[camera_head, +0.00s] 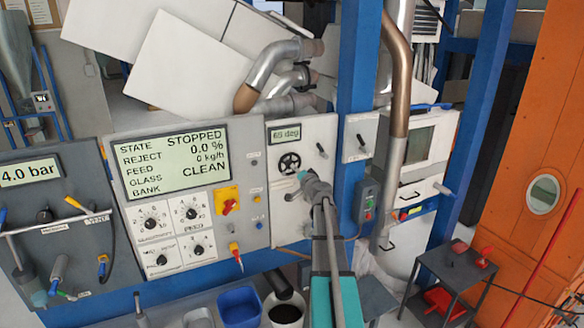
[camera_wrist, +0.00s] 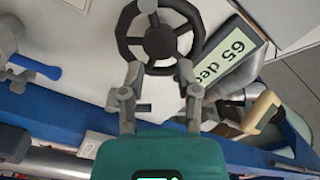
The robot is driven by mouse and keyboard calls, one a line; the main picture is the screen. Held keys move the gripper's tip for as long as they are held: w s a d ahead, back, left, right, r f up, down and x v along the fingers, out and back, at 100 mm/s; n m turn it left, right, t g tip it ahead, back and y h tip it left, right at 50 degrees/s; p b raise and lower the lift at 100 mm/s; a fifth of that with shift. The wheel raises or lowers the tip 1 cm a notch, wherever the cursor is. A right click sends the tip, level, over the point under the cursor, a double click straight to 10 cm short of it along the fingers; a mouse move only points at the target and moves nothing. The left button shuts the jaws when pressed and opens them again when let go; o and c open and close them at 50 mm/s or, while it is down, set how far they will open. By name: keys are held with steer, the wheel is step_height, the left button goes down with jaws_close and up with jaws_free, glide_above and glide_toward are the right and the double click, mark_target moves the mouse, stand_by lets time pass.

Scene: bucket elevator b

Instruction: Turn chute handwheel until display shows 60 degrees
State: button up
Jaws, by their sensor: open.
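The chute handwheel (camera_head: 289,163) is a dark wheel with spokes on a light panel. In the wrist view the handwheel (camera_wrist: 160,43) is at the top centre, with a round hub. The small display (camera_head: 286,133) sits above it; in the wrist view the display (camera_wrist: 238,58) reads "65 deg", tilted. My gripper (camera_head: 303,176) is in front of the panel, just below and right of the wheel. In the wrist view my gripper (camera_wrist: 159,72) is open, its two fingers spread near the wheel's lower rim. I cannot tell whether they touch it.
Left of the wheel panel is a control panel (camera_head: 190,258) with knobs and a large status screen (camera_head: 172,159). A blue post (camera_head: 357,75) stands right of the wheel. A blue bucket (camera_head: 240,306) is below, and a small table (camera_head: 455,265) stands at the right.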

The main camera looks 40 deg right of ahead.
steer(key=v, duration=0.3)
steer(key=shift+s+a, duration=0.1)
steer(key=shift+s, duration=0.15)
stand_by(0.4)
steer(key=a+f+n+g+y+b, duration=0.25)
steer(key=a+f, duration=0.35)
steer(key=a, duration=0.5)
steer(key=a+f+n+g+y+b, duration=0.25)
steer(key=a+f+n+y, duration=0.2)
steer(key=a, duration=0.55)
steer(key=a+f+n+g+y+b, duration=0.1)
steer(key=a+f+n+y+b, duration=0.15)
steer(key=a+f, duration=0.6)
steer(key=s+a+f+n+g+b, duration=0.1)
steer(key=s+a+f+g+b, duration=0.3)
steer(key=a, duration=0.4)
steer(key=s+a+f+n+g+b, duration=0.1)
steer(key=s+a+f+n+g, duration=0.2)
steer(key=a+f, duration=0.35)
steer(key=s+a+f+g+h+b, duration=0.2)
steer(key=s+f, duration=0.1)
steer(key=s, duration=0.3)
steer(key=s+a+f+g+h+b, duration=0.2)
steer(key=s+a+f+h, duration=0.1)
steer(key=s, duration=0.4)
steer(key=shift+b, duration=0.3)
